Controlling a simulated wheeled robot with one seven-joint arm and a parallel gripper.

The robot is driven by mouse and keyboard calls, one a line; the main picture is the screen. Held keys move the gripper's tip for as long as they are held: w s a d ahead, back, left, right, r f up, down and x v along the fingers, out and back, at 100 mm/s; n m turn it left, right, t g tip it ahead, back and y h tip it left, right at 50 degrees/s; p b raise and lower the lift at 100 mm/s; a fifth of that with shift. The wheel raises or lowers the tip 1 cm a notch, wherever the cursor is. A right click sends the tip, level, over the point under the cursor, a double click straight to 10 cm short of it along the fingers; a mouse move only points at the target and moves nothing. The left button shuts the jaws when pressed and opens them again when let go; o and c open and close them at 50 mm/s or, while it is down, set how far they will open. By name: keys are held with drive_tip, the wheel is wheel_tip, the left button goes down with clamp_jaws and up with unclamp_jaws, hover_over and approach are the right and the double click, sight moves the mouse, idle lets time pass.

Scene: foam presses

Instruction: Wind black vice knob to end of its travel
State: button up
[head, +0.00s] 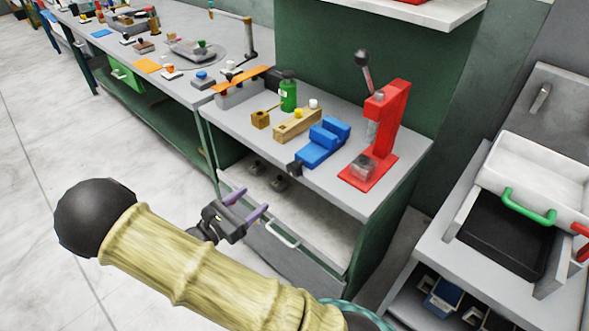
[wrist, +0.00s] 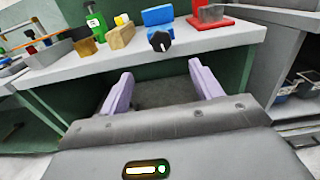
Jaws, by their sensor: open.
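A blue vice (head: 323,141) sits on the grey bench top (head: 375,201) near its front edge. Its black knob (head: 294,168) faces the front, at the edge of the bench. In the wrist view the black knob (wrist: 159,41) shows in front of the blue vice (wrist: 158,16), above and between my fingers. My gripper (head: 250,203) is open and empty, with two lilac fingers, below and in front of the bench edge. In the wrist view my gripper (wrist: 160,84) points at the open space under the bench top, apart from the knob.
A red press (head: 386,130) with a black-knobbed lever stands right of the vice. A wooden block (head: 297,124) and a green bottle (head: 288,95) stand left of it. A grey drawer (head: 277,246) with a white handle is below the bench. A white tray (head: 540,170) is at the right.

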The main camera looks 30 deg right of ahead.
sight(291, 171)
drive_tip(key=x, duration=1.7)
drive_tip(key=shift+d, duration=0.2)
drive_tip(key=shift+f, duration=0.1)
drive_tip(key=c, duration=1)
